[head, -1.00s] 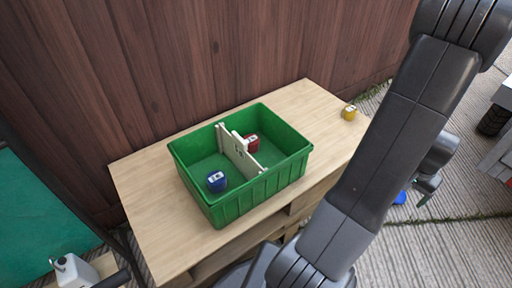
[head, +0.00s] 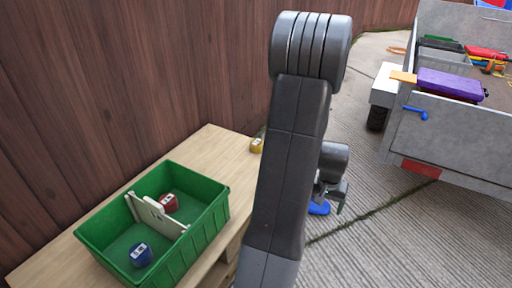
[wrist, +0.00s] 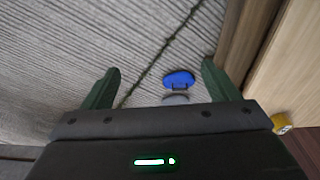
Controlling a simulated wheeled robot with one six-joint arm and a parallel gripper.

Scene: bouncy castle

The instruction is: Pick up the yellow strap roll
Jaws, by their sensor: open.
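The yellow strap roll (head: 257,143) sits at the far right end of the wooden table top, partly hidden by my arm in the head view. In the wrist view the yellow strap roll (wrist: 282,123) shows at the lower right, outside my fingers. My gripper (wrist: 155,84) is open and empty, with its two dark green fingers spread over the paved ground. In the head view my gripper (head: 331,196) is right of the table, lower than its top, and partly hidden behind my arm.
A green divided crate (head: 205,229) on the table (head: 223,144) holds a blue roll (head: 141,255) and a red roll (head: 169,203). A blue object (wrist: 179,79) lies on the ground. A grey trailer (head: 455,130) with a purple case (head: 450,84) stands right. A wooden fence (head: 150,80) runs behind.

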